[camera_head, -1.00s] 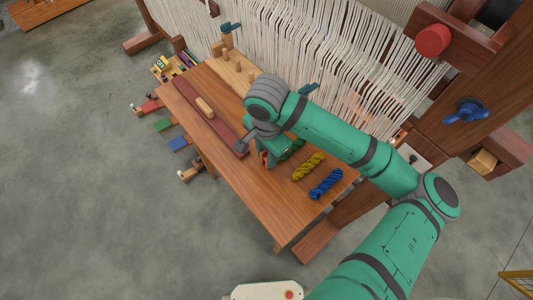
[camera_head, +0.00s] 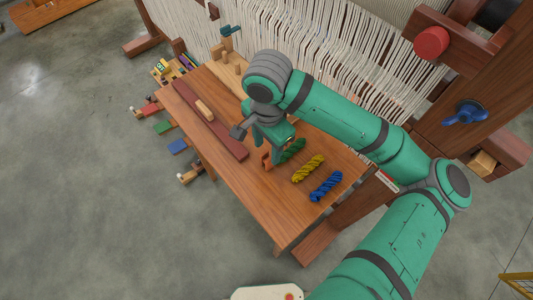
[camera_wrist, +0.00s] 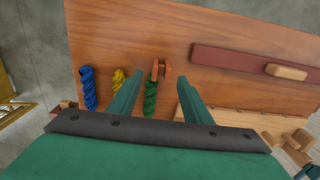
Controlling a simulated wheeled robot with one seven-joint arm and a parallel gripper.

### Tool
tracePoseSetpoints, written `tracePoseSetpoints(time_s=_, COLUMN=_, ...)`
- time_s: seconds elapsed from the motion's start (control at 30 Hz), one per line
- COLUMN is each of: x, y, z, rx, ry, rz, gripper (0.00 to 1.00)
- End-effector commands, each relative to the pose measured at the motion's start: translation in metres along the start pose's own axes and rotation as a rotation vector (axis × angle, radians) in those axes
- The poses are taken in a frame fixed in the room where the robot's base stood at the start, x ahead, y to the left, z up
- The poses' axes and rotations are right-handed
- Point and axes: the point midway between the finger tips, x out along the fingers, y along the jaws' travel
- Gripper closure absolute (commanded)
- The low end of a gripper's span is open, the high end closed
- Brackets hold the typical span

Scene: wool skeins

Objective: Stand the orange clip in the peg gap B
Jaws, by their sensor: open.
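The orange clip (camera_head: 266,160) stands on the wooden table beside the near end of the green skein (camera_head: 292,150). In the wrist view the clip (camera_wrist: 158,70) shows between and just beyond the fingertips, next to the green skein (camera_wrist: 150,98). My gripper (camera_wrist: 160,77) is open, with a gap on both sides of the clip. In the head view my gripper (camera_head: 268,148) is right over the clip and partly hides it. The light wooden peg board (camera_head: 229,69) lies at the table's far left end, partly behind my arm. I cannot read any gap letter.
A yellow skein (camera_head: 307,168) and a blue skein (camera_head: 326,186) lie right of the green one. A dark red strip (camera_head: 222,132) with a light wooden handle (camera_head: 204,106) runs along the table's left edge. Loom threads (camera_head: 300,50) hang behind the table. The table's front is clear.

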Motion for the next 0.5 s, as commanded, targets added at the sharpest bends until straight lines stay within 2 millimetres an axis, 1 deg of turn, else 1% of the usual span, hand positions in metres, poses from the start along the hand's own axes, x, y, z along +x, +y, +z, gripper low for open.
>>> tracePoseSetpoints(time_s=0.03, x=-0.011, y=-0.001, z=0.0, rx=-0.003, ry=0.003, rz=-0.001, gripper=0.55)
tracePoseSetpoints(time_s=0.1, x=-0.024, y=-0.001, z=0.0, rx=-0.003, ry=0.003, rz=0.0, gripper=0.55)
tracePoseSetpoints(time_s=0.2, x=-0.039, y=-0.001, z=0.001, rx=-0.004, ry=0.003, rz=0.0, gripper=0.55)
tracePoseSetpoints(time_s=0.3, x=-0.049, y=-0.001, z=0.001, rx=-0.003, ry=0.002, rz=0.0, gripper=0.55)
tracePoseSetpoints(time_s=0.33, x=-0.052, y=-0.001, z=0.001, rx=-0.003, ry=0.001, rz=0.001, gripper=0.55)
tracePoseSetpoints(time_s=0.37, x=-0.053, y=-0.001, z=0.001, rx=-0.003, ry=0.001, rz=0.001, gripper=0.52)
tracePoseSetpoints(time_s=0.4, x=-0.053, y=-0.001, z=0.001, rx=-0.003, ry=0.0, rz=0.001, gripper=0.52)
tracePoseSetpoints(time_s=0.47, x=-0.047, y=0.0, z=-0.001, rx=-0.001, ry=-0.003, rz=0.002, gripper=0.52)
tracePoseSetpoints(time_s=0.5, x=-0.04, y=0.0, z=-0.002, rx=-0.001, ry=-0.004, rz=0.002, gripper=0.52)
